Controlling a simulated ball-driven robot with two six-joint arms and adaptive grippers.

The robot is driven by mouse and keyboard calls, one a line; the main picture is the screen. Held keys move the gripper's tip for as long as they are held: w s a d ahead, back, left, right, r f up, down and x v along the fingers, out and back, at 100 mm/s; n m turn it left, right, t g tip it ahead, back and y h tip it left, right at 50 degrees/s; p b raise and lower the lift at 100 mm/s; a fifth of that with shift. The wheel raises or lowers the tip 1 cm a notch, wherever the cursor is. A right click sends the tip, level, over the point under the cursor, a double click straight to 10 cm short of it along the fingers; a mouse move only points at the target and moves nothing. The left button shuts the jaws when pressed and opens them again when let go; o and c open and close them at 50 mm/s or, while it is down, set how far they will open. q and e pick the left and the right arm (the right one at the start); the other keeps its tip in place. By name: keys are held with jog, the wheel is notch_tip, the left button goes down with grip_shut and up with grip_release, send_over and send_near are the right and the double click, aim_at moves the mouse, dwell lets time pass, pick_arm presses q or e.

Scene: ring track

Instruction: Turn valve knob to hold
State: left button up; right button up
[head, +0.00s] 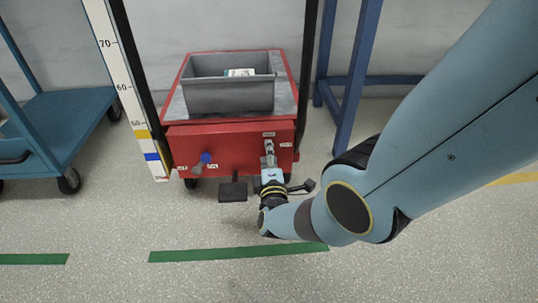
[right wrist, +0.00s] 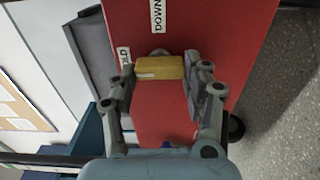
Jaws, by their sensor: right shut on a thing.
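The yellow valve knob (right wrist: 160,68) sits on the red front panel of the cart (head: 230,138). A pale mark shows on its left half in the right wrist view, the side where a partly hidden label ending in "OLD" (right wrist: 124,62) lies. A "DOWN" label (right wrist: 157,14) is above the knob there. My right gripper (head: 269,155) is at the panel's right part, shut on the knob, with one finger on each side; it also shows in the right wrist view (right wrist: 158,80). In the head view the gripper hides the knob. My left gripper is out of view.
A second, blue knob (head: 206,158) is on the panel's left part. A grey bin (head: 228,97) rides on the cart. Dark pedals (head: 233,190) stick out below. A blue trolley (head: 65,130) stands left, a blue frame (head: 358,80) right. Floor in front is clear.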

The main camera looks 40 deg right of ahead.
jog(key=shift+f, duration=0.1)
dwell(0.3)
jog(key=o, duration=1.2)
jog(key=shift+c, duration=0.2)
jog(key=v, duration=1.2)
jog(key=shift+s, duration=0.15)
